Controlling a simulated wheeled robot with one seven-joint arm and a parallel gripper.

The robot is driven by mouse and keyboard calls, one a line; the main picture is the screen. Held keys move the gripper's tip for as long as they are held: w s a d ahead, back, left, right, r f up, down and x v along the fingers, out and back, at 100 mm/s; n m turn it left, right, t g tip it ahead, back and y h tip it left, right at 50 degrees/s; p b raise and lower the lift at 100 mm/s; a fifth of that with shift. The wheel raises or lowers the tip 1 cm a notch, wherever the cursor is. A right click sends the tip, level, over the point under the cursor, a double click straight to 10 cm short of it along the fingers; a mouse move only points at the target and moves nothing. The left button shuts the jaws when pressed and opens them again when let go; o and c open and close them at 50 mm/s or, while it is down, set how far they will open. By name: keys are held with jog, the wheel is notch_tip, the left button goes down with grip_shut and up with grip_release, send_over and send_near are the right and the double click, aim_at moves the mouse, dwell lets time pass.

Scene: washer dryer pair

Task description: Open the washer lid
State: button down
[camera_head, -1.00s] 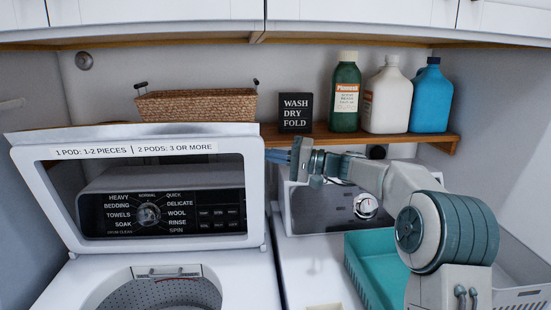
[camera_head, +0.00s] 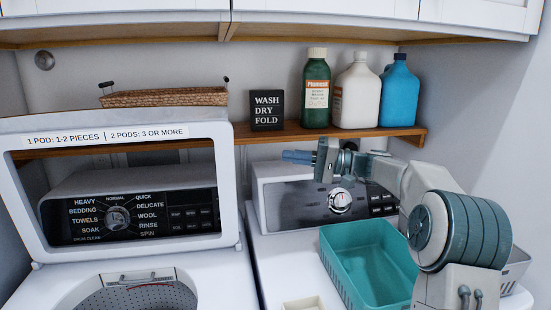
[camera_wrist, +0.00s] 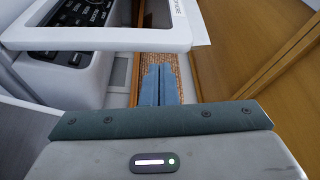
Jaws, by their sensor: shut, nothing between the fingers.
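The washer lid (camera_head: 232,190) stands raised, upright, above the washer's open tub (camera_head: 138,295) at the left in the head view. Its window shows the control panel (camera_head: 130,217) behind it. A label strip runs along the lid's top edge. In the wrist view the lid's white frame (camera_wrist: 130,38) is at the upper left. My gripper (camera_head: 290,156) is at the right of the lid, in front of the shelf, apart from it. Its blue fingers are together and empty, and they also show in the wrist view (camera_wrist: 159,85).
A wooden shelf (camera_head: 345,133) holds a wicker basket (camera_head: 165,97), a black sign (camera_head: 267,110) and green (camera_head: 316,90), white (camera_head: 357,95) and blue (camera_head: 400,95) bottles. A teal bin (camera_head: 330,236) sits on the dryer (camera_head: 262,270). Cabinets (camera_head: 120,12) hang overhead.

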jog(key=s+a+f+m+g+h, duration=0.1)
jog(key=s+a+f+h, duration=0.45)
jog(key=s, duration=0.25)
jog(key=s+d+f+h, duration=0.2)
jog(key=s+f+h, duration=0.2)
jog(key=s, duration=0.3)
jog(key=s+d+f+h, duration=0.2)
jog(key=s+f+h, duration=0.2)
jog(key=s+f, duration=0.2)
jog(key=shift+s+d+f+m, duration=0.2)
jog(key=shift+s+f+m, duration=0.2)
jog(key=shift+s, duration=0.8)
jog(key=c, duration=2)
grip_release()
jog(key=s+d+f+h, duration=0.1)
jog(key=s+d+f, duration=0.1)
jog(key=s, duration=0.2)
jog(key=s+d+f+h, duration=0.2)
jog(key=s+d, duration=0.1)
jog(key=s+d+f+h, duration=0.2)
jog(key=s+d, duration=0.1)
jog(key=s, duration=0.1)
jog(key=shift+s+d+f+n+t+p, duration=0.1)
jog(key=shift+s+f+n+t+p, duration=0.1)
jog(key=shift+s+n+t+p, duration=0.15)
jog(key=o, duration=0.6)
jog(key=shift+s+d+f, duration=0.1)
jog(key=shift+s+d, duration=0.05)
jog(key=shift+o, duration=0.2)
